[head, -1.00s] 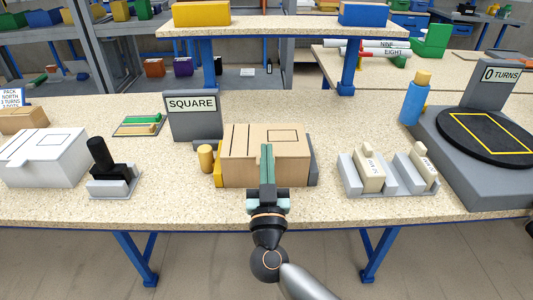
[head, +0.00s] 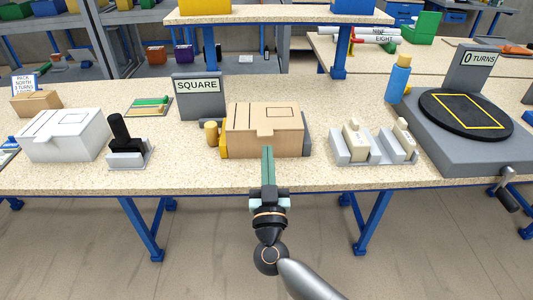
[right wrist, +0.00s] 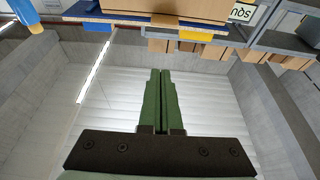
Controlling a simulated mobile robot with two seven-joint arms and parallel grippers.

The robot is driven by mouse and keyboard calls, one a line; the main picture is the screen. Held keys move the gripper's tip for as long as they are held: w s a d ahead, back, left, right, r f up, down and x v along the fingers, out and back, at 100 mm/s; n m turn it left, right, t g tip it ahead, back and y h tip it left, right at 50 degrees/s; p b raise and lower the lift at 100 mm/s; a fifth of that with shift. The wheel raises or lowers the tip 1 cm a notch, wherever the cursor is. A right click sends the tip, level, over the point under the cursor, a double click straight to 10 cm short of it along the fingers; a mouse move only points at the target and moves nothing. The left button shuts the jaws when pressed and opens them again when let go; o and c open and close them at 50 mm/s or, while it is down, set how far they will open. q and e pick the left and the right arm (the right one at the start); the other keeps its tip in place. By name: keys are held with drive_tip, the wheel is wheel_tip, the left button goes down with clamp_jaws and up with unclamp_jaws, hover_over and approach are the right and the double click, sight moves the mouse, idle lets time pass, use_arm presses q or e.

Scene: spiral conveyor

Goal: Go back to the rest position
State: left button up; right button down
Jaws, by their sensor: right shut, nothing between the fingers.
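My right gripper (head: 268,165) is in front of the brown cardboard box (head: 264,143) on the table, near the table's front edge. Its two green fingers are together with nothing between them. It also shows in the right wrist view (right wrist: 160,85), with the fingers side by side and empty. The box is closed and sits between a yellow block and a grey block, below the SQUARE sign (head: 198,86). My left gripper is not in view.
A white box (head: 62,137) and a black-handled stamp (head: 121,133) stand at left. A grey holder (head: 370,157) with two cream pieces stands right of the box. The turntable (head: 464,114), marked 0 TURNS, and a blue bottle (head: 398,80) are at far right. Open floor lies in front.

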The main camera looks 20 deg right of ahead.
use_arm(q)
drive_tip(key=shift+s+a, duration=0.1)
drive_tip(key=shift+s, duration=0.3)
use_arm(e)
drive_tip(key=shift+s+a+f, duration=0.1)
drive_tip(key=shift+s+f, duration=0.05)
drive_tip(key=shift+s, duration=0.2)
drive_tip(key=s+a+f+n+g+y+p, duration=0.1)
drive_tip(key=s+a+f+n+g+y, duration=0.2)
drive_tip(key=s+f+y, duration=0.4)
drive_tip(key=s+a+f+n+g+y, duration=0.2)
drive_tip(key=s+a+f+n+y, duration=0.15)
drive_tip(key=f, duration=0.45)
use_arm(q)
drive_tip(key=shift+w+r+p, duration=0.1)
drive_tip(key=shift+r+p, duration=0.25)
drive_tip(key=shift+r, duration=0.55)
use_arm(e)
drive_tip(key=s+d+f+g+h, duration=0.1)
drive_tip(key=s+d+f+g, duration=0.2)
drive_tip(key=s+f, duration=0.3)
drive_tip(key=s+d+f+m+g+h, duration=0.1)
drive_tip(key=s+d+f+g, duration=0.3)
drive_tip(key=s+f, duration=0.3)
drive_tip(key=shift+s+f, duration=0.25)
drive_tip(key=shift+s, duration=0.3)
